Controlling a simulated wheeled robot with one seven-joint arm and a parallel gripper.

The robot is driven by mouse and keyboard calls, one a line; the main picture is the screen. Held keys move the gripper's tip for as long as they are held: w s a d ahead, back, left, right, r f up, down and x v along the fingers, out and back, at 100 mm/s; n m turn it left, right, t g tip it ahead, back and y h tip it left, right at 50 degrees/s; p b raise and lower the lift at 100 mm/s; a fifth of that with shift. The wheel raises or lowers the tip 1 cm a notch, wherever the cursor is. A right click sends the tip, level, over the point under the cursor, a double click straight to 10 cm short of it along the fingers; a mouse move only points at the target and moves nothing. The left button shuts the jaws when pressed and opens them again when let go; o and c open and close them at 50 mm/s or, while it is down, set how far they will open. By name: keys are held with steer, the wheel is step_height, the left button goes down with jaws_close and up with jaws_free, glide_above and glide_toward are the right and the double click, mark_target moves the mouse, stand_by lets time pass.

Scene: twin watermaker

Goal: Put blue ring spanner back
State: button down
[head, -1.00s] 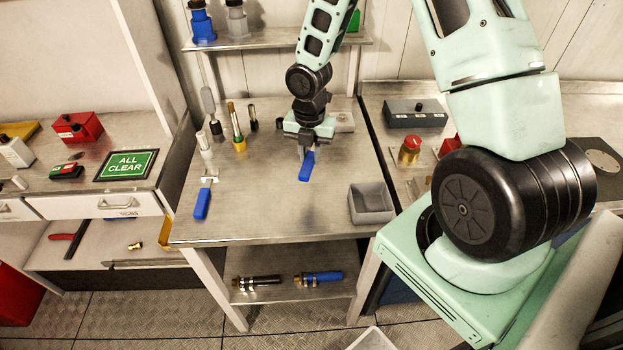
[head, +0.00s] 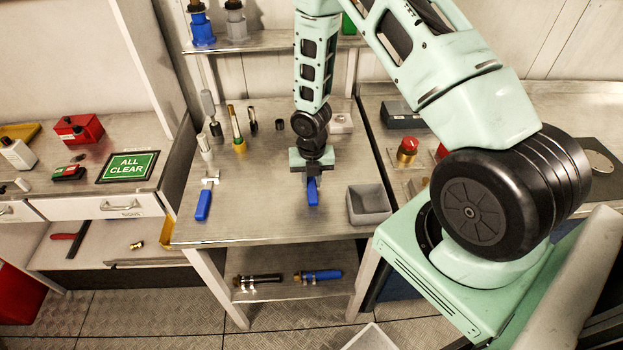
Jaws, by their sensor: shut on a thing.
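My gripper (head: 312,177) is over the middle of the steel bench (head: 255,215), pointing down. It is shut on a blue-handled tool (head: 313,193), which fits the blue ring spanner. The blue handle points toward the bench's front edge. The tool's head is hidden by the gripper, and I cannot tell whether it touches the bench. A second blue-handled spanner (head: 203,205) with a pale metal head lies apart at the bench's front left.
A grey open bin (head: 369,204) stands just right of my gripper. Several upright tools, including a brass-based one (head: 238,140), stand at the back left. A pale block (head: 341,123) is behind. The bench between the left spanner and my gripper is clear.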

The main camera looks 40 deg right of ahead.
steer(key=shift+f, duration=0.35)
steer(key=shift+f, duration=0.1)
steer(key=c, duration=1.2)
jaws_free()
